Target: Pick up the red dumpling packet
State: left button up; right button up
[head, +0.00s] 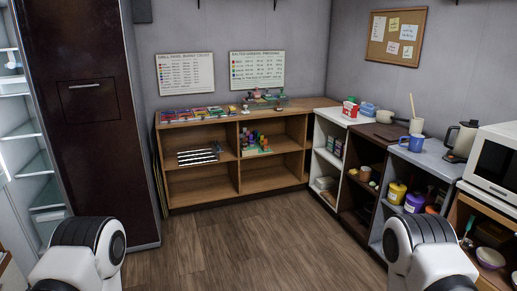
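Several small flat coloured packets (200,112) lie in a row on top of the wooden shelf unit against the back wall. Some show red, but they are too small to tell which, if any, is the dumpling packet. A red and white container (349,108) stands on the white cabinet to the right, and its label cannot be read. Only rounded white and black links of my two arms show at the lower left and lower right. Both of my grippers are out of the picture, far from these things.
Cabinets line the right wall, with a blue mug (414,144), a kettle (462,138) and a microwave (496,165). A tall dark fridge (92,140) stands left. The wooden floor (240,240) between is clear.

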aim_at(350, 111)
jog(key=i+j, duration=0.1)
jog(key=i, duration=0.5)
jog(key=i+j, duration=0.15)
jog(key=i, duration=0.4)
jog(key=i+j, duration=0.1)
jog(key=i, duration=0.5)
jog(key=i+j+z, duration=0.25)
jog(key=i+z, duration=0.2)
jog(key=i+j+z, duration=0.9)
jog(key=j, duration=0.25)
jog(key=i+l, duration=0.05)
jog(key=i, duration=0.05)
